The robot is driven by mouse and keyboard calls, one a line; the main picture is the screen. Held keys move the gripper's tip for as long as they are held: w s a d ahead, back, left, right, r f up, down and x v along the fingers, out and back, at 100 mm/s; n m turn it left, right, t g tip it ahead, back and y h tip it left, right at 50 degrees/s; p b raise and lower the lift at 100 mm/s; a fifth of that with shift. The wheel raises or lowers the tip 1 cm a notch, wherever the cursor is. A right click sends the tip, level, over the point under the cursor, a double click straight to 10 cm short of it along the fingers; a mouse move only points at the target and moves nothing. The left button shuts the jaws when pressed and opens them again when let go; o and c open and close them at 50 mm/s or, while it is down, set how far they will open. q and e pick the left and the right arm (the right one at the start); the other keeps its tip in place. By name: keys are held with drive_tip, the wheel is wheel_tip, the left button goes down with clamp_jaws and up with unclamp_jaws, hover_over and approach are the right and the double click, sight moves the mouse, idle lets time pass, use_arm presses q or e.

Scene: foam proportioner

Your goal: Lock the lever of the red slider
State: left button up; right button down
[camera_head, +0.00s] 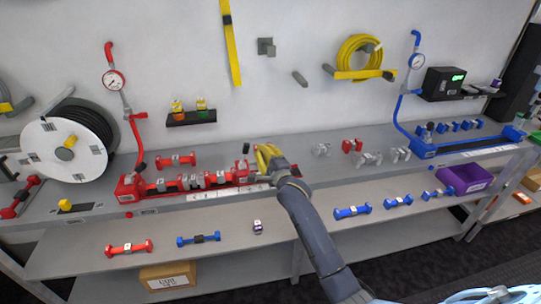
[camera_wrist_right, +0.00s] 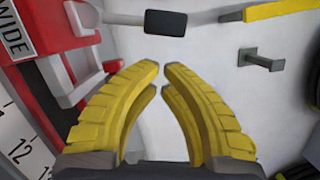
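The red slider (camera_wrist_right: 105,48) shows at the left of the right wrist view, with a pale grey piece and a label reading "WIDE". A lever with a grey bar and black handle (camera_wrist_right: 165,22) sticks out beside it, beyond my fingertips. In the head view its dark tip (camera_head: 246,148) stands at the right end of the red assembly (camera_head: 180,187). My right gripper (camera_head: 268,157), also in the wrist view (camera_wrist_right: 161,66), has yellow fingers with a narrow empty gap between the tips. It is close to the lever, apparently not touching. My left gripper is out of view.
Several grey clamps (camera_head: 320,149) and a small red part (camera_head: 350,146) lie on the bench right of my gripper. A blue assembly (camera_head: 423,150) stands at the right.

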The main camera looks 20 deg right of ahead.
sight(245, 154)
drive_tip(key=shift+w+a+r, duration=0.15)
drive_tip(key=shift+a+r, duration=0.1)
drive_tip(key=shift+a, duration=0.55)
drive_tip(key=shift+a+r, duration=0.1)
drive_tip(key=shift+a, duration=0.05)
drive_tip(key=shift+a+r+n, duration=0.1)
drive_tip(key=shift+n, duration=0.3)
